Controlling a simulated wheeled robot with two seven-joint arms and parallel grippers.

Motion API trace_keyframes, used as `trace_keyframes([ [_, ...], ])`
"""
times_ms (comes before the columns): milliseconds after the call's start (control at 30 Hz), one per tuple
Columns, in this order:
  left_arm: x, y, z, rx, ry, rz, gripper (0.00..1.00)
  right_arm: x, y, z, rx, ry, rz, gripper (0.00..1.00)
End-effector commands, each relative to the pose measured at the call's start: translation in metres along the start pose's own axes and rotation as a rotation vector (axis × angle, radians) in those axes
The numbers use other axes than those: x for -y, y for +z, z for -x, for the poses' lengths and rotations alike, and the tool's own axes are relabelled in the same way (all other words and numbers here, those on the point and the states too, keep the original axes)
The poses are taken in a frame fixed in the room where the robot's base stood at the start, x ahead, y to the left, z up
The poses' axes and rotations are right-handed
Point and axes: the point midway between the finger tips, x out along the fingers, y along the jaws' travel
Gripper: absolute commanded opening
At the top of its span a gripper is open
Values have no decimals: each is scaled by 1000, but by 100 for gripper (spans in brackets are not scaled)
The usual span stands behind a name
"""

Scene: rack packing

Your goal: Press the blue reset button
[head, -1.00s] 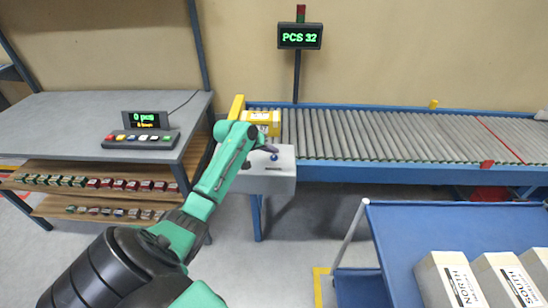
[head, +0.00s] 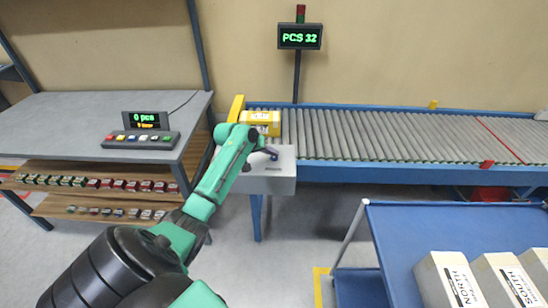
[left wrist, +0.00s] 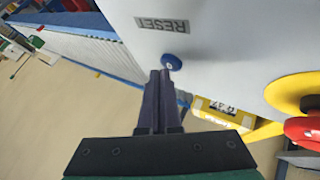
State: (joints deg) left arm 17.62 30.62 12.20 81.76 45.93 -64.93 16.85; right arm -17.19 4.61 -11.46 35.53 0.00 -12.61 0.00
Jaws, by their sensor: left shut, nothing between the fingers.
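The blue reset button (left wrist: 172,62) is a small round knob on a pale grey control box, beside a label reading RESET (left wrist: 162,25). In the head view the control box (head: 282,181) stands at the left end of the conveyor. My left gripper (head: 272,154) is over the box top and covers the button there. In the left wrist view its dark fingers (left wrist: 160,73) are together and empty. Their tips are right at the button's near edge; I cannot tell whether they touch it. My right gripper is out of view.
A red button (left wrist: 306,130) on a yellow disc sits on the same box. A yellow parcel (head: 262,118) lies on the roller conveyor (head: 390,137). A blue cart (head: 400,225) with grey boxes stands front right. A bench (head: 60,115) with a keypad (head: 140,139) stands left.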

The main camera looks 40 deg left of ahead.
Motion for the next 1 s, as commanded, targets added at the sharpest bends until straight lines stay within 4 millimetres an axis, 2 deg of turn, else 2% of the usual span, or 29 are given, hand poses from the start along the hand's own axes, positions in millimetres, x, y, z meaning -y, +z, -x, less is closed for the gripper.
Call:
trace_keyframes([
  [1000, 4, 5, -6, 0, 0, -1, 0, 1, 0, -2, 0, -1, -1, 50],
])
